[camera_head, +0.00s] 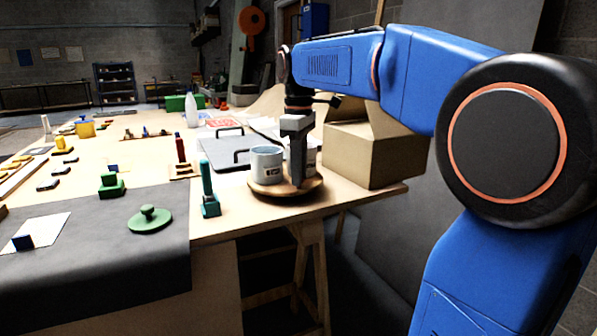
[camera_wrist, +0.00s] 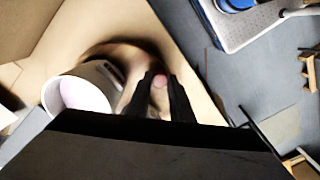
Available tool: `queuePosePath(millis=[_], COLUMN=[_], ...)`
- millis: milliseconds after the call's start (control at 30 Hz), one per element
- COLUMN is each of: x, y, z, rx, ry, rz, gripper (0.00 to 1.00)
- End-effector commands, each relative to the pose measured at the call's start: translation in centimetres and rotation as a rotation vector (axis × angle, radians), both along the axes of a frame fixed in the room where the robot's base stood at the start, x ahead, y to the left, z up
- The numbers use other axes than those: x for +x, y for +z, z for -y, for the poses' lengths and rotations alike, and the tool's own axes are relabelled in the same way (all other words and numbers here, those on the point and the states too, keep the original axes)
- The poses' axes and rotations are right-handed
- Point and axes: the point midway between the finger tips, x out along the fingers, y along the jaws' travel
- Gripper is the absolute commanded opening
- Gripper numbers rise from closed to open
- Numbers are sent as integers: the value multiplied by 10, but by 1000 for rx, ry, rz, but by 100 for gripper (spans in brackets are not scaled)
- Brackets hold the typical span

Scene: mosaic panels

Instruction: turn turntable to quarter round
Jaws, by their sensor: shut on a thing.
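The turntable (camera_head: 266,188) is a round wooden disc near the right corner of the table. In the wrist view, my dark fingers (camera_wrist: 162,98) are closed around a small light-brown knob (camera_wrist: 159,88), which seems to belong to the turntable. A white mug (camera_wrist: 85,92) stands beside them. The fingertips are partly hidden in the head view.
A cardboard box (camera_head: 372,152) stands close behind my gripper on the right. A grey case (camera_head: 232,150) lies left of the turntable. A teal-green upright piece (camera_head: 208,192) and a green lidded disc (camera_head: 149,219) stand nearer the front. The table edge is close to the turntable.

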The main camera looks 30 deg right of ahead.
Motion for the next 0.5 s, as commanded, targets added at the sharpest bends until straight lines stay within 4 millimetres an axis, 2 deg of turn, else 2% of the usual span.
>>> queuePosePath(millis=[133, 167, 200, 233, 500], x=[1, 1, 1, 0, 0], y=[1, 1, 1, 1, 1], z=[0, 0, 0, 0, 0], rx=[-1, -1, -1, -1, 0], ry=[-1, -1, -1, -1, 0], rz=[4, 4, 4, 4, 1], gripper=[0, 25, 34, 39, 39])
